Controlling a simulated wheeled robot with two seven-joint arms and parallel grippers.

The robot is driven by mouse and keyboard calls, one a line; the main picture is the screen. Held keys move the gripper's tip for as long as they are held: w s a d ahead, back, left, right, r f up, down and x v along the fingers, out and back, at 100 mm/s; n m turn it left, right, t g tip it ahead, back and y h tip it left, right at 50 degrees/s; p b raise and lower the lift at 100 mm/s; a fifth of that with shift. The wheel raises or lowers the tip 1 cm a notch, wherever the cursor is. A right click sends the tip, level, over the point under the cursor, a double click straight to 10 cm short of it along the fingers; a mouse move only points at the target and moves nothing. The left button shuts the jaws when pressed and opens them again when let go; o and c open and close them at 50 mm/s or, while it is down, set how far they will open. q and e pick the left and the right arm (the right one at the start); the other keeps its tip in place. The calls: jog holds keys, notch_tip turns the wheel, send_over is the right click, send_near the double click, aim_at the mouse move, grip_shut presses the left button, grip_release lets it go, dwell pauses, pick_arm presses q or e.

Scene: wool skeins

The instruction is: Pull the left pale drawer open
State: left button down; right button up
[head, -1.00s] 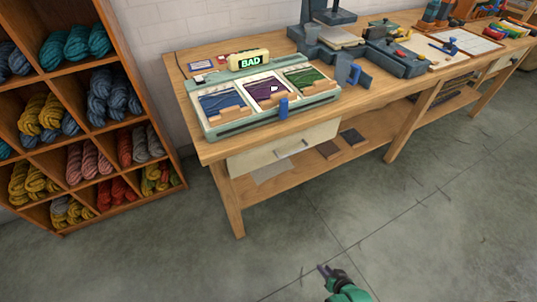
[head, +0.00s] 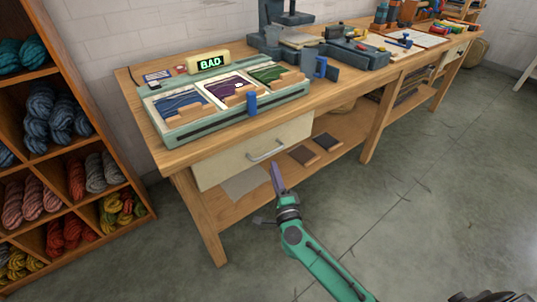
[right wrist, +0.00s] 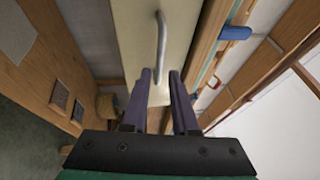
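The left pale drawer (head: 228,162) is under the left end of the wooden bench and looks shut. Its grey bar handle (head: 266,151) is on the front; the handle also shows in the right wrist view (right wrist: 161,42). My right gripper (head: 277,168) is just in front of and below the handle, pointing at the drawer. In the right wrist view its two purple fingers (right wrist: 160,75) are apart with nothing between them. The handle is beyond the fingertips, roughly in line with the gap. My left gripper is not in view.
A lower shelf (head: 335,137) runs under the drawer. A wool rack (head: 98,128) stands left. The floor in front is clear.

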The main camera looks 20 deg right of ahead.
aim_at(269, 154)
jog(key=w, duration=0.5)
jog(key=w+r, duration=0.1)
jog(key=w, duration=0.1)
jog(key=shift+w+d+r+b, duration=0.1)
jog(key=shift+w+b, duration=0.15)
jog(key=shift+b, duration=0.05)
grip_shut()
jog(key=shift+s, duration=0.1)
dwell(0.8)
